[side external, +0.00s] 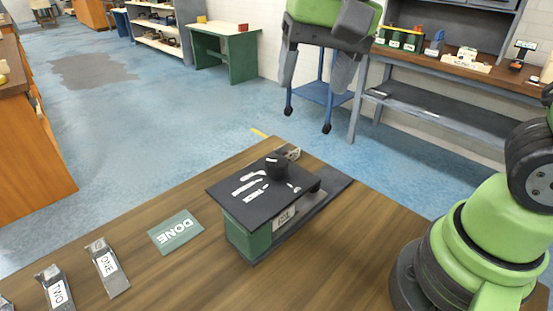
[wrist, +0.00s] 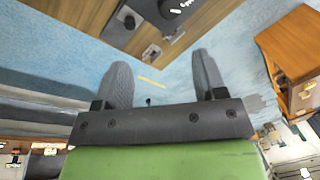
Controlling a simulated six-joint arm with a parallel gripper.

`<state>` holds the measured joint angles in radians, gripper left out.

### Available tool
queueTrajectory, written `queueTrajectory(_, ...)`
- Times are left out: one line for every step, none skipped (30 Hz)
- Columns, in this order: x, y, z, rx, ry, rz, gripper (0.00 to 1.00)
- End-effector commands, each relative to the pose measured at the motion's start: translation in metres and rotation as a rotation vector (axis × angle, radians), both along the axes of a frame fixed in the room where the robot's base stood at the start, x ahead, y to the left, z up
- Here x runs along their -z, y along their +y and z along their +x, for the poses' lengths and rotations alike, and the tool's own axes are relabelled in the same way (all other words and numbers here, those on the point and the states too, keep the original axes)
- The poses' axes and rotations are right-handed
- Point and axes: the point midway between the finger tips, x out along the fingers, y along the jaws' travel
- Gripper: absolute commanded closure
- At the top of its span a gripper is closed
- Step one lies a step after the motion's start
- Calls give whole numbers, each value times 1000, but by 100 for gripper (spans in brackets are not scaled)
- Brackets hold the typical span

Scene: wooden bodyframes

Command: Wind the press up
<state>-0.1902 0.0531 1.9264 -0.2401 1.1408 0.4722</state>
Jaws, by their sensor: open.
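The press (side external: 265,200) stands on the wooden table in the side view. It has a green body, a dark flat top with white label strips, and a dark base plate reaching back right. A black round knob (side external: 277,165) stands on its top. A pale label on the press's side is partly shaded. In the wrist view, part of the dark press (wrist: 165,12) shows at the top edge, cut off. My gripper (side external: 314,88) hangs high above and behind the press, apart from it. Its two grey fingers (wrist: 160,62) are spread wide with nothing between them.
A green DONE card (side external: 175,231) lies left of the press. Grey labelled pieces, ONE (side external: 107,268) and TWO (side external: 56,288), lie at the front left. A small pale item (side external: 288,152) sits behind the knob. The wooden table (side external: 345,250) is clear in front of the press.

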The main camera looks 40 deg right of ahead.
Motion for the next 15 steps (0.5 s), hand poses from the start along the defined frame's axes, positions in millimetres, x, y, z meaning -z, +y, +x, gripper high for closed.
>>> queueTrajectory(12,6,12,20,49,-15,35)
queueTrajectory(17,9,17,35,72,-23,35)
queueTrajectory(24,13,24,53,97,-36,35)
queueTrajectory(29,15,28,67,114,-43,35)
queueTrajectory(34,17,31,79,130,-51,35)
queueTrajectory(40,19,35,92,147,-62,35)
queueTrajectory(43,21,37,101,156,-66,35)
queueTrajectory(46,22,39,107,165,-71,35)
queueTrajectory(49,24,41,116,174,-77,35)
queueTrajectory(51,24,42,119,177,-80,35)
queueTrajectory(53,24,42,122,180,-82,35)
queueTrajectory(56,25,43,124,184,-84,35)
queueTrajectory(58,25,43,125,185,-85,35)
queueTrajectory(61,25,43,126,185,-84,35)
queueTrajectory(66,25,43,126,185,-84,35)
